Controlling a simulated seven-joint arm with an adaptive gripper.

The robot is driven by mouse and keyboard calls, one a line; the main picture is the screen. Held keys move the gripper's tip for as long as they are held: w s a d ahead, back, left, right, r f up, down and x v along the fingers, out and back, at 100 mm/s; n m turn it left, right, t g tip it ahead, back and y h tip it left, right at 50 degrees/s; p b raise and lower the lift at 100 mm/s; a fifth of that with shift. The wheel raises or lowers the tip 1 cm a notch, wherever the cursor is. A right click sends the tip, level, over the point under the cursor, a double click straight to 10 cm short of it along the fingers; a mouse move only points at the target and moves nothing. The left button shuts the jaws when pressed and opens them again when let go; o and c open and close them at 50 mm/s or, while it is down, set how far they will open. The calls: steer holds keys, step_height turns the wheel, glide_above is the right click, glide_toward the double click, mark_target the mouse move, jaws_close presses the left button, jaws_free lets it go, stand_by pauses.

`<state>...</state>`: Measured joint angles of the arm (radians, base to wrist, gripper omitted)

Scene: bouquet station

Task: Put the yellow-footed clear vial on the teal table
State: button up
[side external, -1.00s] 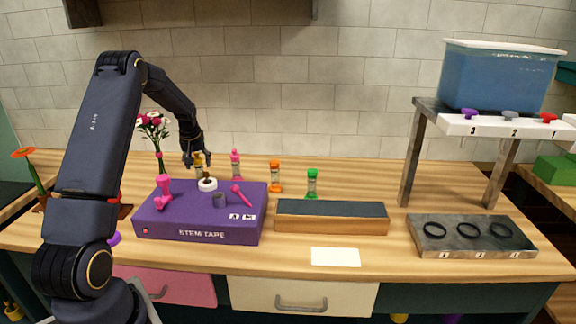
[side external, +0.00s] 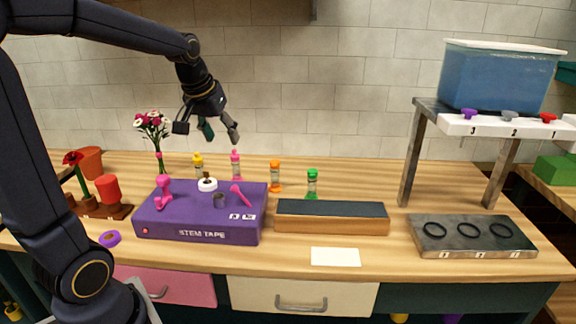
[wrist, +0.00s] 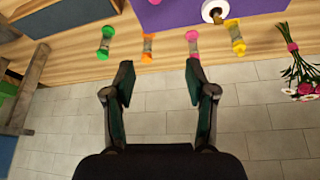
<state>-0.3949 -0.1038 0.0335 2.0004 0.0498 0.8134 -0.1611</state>
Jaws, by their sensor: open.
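The yellow-footed clear vial (side external: 198,166) stands on the wooden counter behind the purple box, with a yellow cap on top. It also shows in the wrist view (wrist: 237,37), at the right end of a row of vials. My gripper (side external: 206,130) is open and empty, raised above the counter behind the box, clear of the vial. In the wrist view my gripper's (wrist: 158,75) fingers are spread with nothing between them. The wooden-topped counter has a dark teal body (side external: 440,298); I cannot tell whether this is the teal table.
Pink (side external: 235,167), orange (side external: 274,177) and green (side external: 312,184) vials stand right of the yellow one. A flower bunch (side external: 153,130) stands to its left. The purple box (side external: 200,222) and a dark-topped wooden block (side external: 331,217) lie in front.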

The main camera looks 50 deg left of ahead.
steer(key=s+d+f+m+t+h, duration=0.1)
steer(key=s+d+m, duration=0.5)
steer(key=s+d, duration=0.8)
steer(key=shift+d+f+h, duration=0.5)
steer(key=shift+d+h, duration=0.2)
steer(key=shift+d, duration=0.5)
